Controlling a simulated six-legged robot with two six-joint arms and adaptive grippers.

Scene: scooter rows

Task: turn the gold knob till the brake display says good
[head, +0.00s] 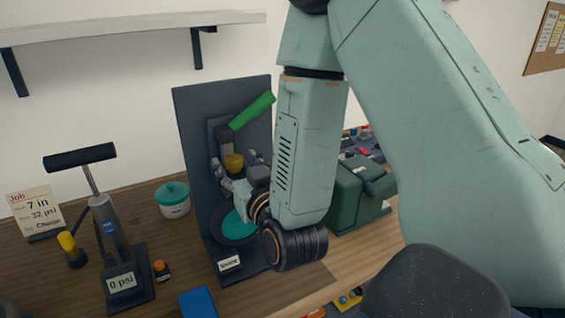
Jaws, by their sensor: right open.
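A gold knob (234,162) shows on the upright dark board (191,125), below a green lever (253,111). My right gripper (234,158) reaches up in front of the board from below. Its fingers are open, one on each side of the knob; I cannot tell whether they touch it. My right arm covers the board's right side. I see no brake display reading good; part of the board is hidden by my arm and wrist. My left gripper is not in view.
A pump (110,225) reading 0 psi, a job card (36,213) and a teal-lidded jar (173,200) stand left on the wooden bench. A blue block (198,302) lies at the front edge. A green box (352,195) is behind my arm. A shelf (130,27) hangs above.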

